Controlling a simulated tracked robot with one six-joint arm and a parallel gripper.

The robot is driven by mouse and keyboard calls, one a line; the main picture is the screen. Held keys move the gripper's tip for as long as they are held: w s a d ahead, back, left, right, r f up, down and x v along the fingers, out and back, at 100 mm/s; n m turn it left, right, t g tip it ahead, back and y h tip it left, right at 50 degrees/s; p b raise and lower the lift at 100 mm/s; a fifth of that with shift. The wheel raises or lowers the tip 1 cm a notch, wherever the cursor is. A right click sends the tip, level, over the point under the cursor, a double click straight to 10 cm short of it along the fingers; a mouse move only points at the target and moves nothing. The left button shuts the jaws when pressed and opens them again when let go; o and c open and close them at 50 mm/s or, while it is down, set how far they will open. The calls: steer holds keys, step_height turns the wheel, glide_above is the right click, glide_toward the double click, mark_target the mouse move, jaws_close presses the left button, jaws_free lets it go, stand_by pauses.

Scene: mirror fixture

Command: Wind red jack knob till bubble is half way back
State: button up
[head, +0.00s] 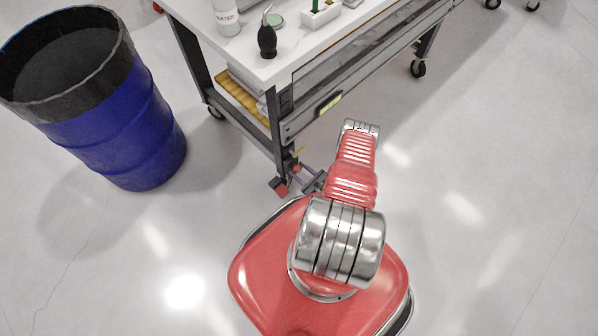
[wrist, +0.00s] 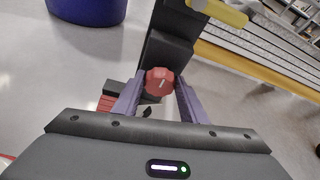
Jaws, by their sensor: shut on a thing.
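The red jack knob (wrist: 159,80), faceted with a pale mark on its face, sits in the middle of the wrist view against a dark leg of the bench. My gripper (wrist: 161,87) has its purple fingers on either side of the knob and is shut on it. In the head view my gripper (head: 307,177) is low at the bench's near leg, partly hidden by my arm; I cannot make out the knob there. A yellow-green level vial (head: 329,104) is on the bench's front rail. It is too small to tell where its bubble lies.
A blue drum (head: 125,135) stands at left. A red block (wrist: 106,103) is low beside the leg. The floor at right is clear.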

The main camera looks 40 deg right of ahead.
steer(key=c, duration=0.3)
steer(key=shift+a, duration=0.25)
steer(key=shift+c, duration=0.6)
steer(key=shift+d, duration=0.2)
steer(key=shift+y, duration=0.3)
steer(key=shift+d+m+y, duration=0.15)
steer(key=shift+m+y, duration=0.45)
steer(key=shift+m, duration=0.35)
steer(key=shift+d+m+y, duration=0.1)
steer(key=shift+m+y, duration=0.5)
steer(key=shift+m, duration=0.35)
